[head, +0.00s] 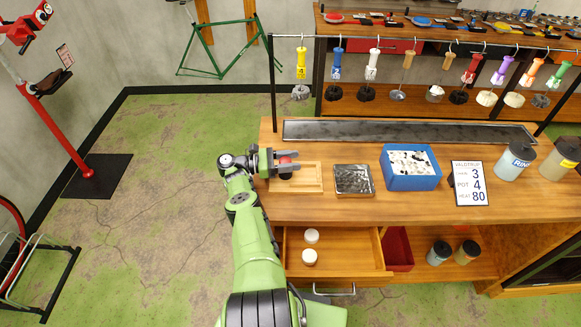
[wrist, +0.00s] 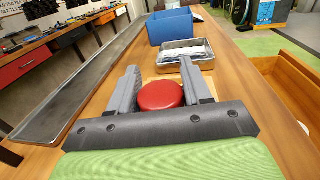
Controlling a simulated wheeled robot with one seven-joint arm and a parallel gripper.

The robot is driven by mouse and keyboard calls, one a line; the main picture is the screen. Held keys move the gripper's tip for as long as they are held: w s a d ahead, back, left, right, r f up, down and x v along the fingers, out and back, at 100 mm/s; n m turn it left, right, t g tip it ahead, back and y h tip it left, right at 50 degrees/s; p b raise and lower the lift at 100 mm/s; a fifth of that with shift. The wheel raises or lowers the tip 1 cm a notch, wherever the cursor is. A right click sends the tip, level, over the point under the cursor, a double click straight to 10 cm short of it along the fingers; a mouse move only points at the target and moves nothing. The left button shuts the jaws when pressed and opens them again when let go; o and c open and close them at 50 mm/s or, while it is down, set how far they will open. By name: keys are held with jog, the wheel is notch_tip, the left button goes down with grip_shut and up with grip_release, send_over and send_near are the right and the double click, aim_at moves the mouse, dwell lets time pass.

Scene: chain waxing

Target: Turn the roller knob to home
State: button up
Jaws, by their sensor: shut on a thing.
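The roller knob looks to be the round red piece (wrist: 161,96) between my fingers in the wrist view. It also shows as a small red spot in the head view (head: 285,160). My gripper (head: 288,165) is at the left end of the workbench, its two grey fingers on either side of the red knob. In the wrist view my gripper (wrist: 160,90) is shut on it. The knob sits at the left part of a shallow wooden tray (head: 309,178). Any home mark on the knob is not visible.
A metal tin (head: 353,180), a blue bin (head: 411,182) of white pieces and a sign (head: 468,184) stand to the right. An open drawer (head: 345,250) with two white jars juts out below the bench. Coloured tools hang from a rail (head: 420,37) above a long dark trough (head: 400,132).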

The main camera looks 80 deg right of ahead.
jog(key=shift+f+m+g+y+b, duration=0.2)
jog(key=shift+m+y+b, duration=0.3)
jog(key=shift+b, duration=1.45)
jog(key=shift+f+m+g+y+b, duration=0.1)
jog(key=shift+m+g+y+b, duration=0.35)
jog(key=shift+b, duration=1.5)
jog(key=y+b, duration=0.1)
jog(key=b, duration=0.4)
jog(key=shift+a+r+m+t+y+b, duration=0.15)
jog(key=shift+r+m+t+y+b, duration=0.1)
jog(key=shift+r+m+y+b, duration=0.15)
jog(key=shift+f, duration=0.1)
jog(key=o, duration=1)
jog(key=shift+f+b, duration=0.15)
jog(key=shift+b, duration=0.15)
